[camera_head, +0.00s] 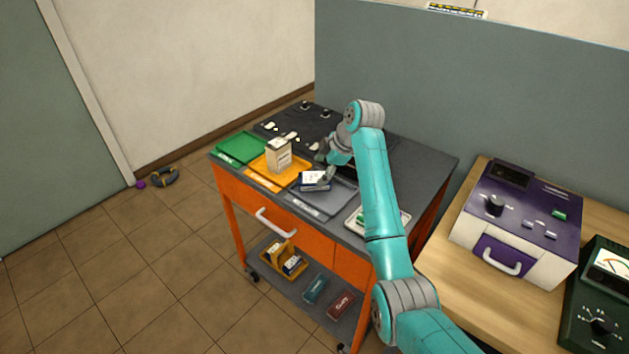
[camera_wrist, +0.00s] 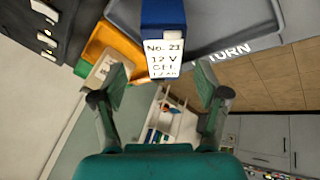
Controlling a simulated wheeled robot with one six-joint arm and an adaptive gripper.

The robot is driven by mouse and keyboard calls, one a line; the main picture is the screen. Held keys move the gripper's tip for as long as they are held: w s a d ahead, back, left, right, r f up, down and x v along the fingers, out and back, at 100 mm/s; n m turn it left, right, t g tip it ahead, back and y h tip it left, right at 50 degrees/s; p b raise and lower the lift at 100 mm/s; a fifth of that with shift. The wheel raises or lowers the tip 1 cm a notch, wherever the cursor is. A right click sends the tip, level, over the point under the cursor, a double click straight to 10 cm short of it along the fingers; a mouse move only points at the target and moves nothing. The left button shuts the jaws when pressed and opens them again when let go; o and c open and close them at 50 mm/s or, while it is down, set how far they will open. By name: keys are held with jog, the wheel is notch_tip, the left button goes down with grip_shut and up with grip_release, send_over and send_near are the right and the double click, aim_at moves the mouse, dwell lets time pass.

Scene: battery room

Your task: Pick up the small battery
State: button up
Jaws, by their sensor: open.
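The small battery (camera_head: 314,178) is a dark blue block with a white label, on the grey tray (camera_head: 338,198) of the orange cart. In the wrist view its blue body (camera_wrist: 163,14) and white label (camera_wrist: 165,59), reading "No. 21" and "12 V", are at the top centre. My gripper (camera_head: 325,167) is close beside the battery in the head view, partly hidden by its own wrist. In the wrist view my gripper (camera_wrist: 160,82) is open, one finger toward each side of the battery's label. I see no contact, and cannot tell whether the fingers reach around it.
A taller cream battery (camera_head: 278,157) stands on the orange tray (camera_head: 255,166), left of the small battery. A green tray (camera_head: 240,146) lies further left. The cart's dark back part (camera_head: 290,122) holds small fittings. A purple instrument (camera_head: 520,222) stands on the wooden bench at right.

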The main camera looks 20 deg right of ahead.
aim_at(317, 177)
jog(key=shift+s+x, duration=0.2)
jog(key=shift+x, duration=2.85)
jog(key=shift+d+f, duration=0.15)
grip_shut()
